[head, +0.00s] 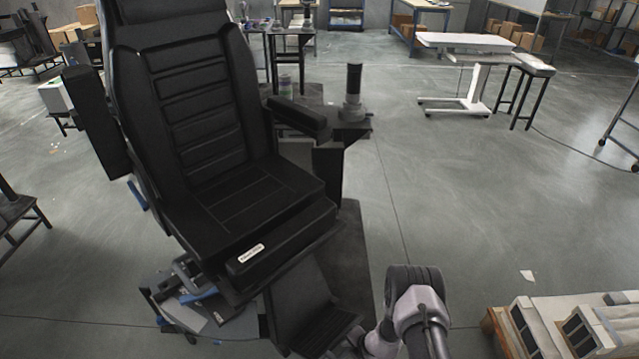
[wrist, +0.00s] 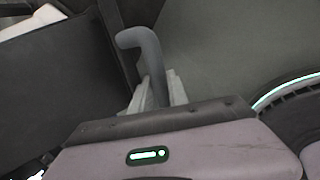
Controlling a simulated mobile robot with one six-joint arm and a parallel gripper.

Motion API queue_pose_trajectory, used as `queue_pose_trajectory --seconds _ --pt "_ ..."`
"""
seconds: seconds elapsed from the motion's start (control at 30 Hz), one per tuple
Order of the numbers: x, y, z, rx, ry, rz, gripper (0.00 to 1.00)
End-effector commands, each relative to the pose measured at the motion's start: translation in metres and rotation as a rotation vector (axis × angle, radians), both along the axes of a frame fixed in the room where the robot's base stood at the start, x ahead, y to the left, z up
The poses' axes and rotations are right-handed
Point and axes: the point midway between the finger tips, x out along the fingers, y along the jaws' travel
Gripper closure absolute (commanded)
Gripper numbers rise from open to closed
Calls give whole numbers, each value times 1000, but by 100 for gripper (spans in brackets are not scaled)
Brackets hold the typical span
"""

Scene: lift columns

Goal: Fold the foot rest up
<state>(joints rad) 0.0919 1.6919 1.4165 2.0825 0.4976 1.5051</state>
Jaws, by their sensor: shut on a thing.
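The foot rest (head: 297,297) is a dark panel hanging below the front of the black chair seat (head: 262,195). It slopes down and forward to a flat lower plate near the bottom edge of the head view. In the wrist view, a dark flat panel (wrist: 55,95), probably the foot rest, fills the left side. My gripper (wrist: 157,92) is shut on a grey bent handle (wrist: 140,38) beside that panel. The handle's curved end sticks out beyond the fingers. In the head view my arm reaches down at the foot rest's right side, and the fingertips are hard to make out.
A joystick (head: 353,85) stands on a side console right of the seat, next to an armrest (head: 297,117). A pallet with grey blocks (head: 570,325) lies at the lower right. A white table (head: 468,42) stands farther back. The floor between is mostly clear.

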Motion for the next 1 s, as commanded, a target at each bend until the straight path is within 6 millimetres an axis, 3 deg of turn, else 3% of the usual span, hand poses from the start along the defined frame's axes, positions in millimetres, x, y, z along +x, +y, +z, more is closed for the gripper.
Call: queue_pose_trajectory --seconds 1.0 --pt "39 37 56 6 -8 -1 100"
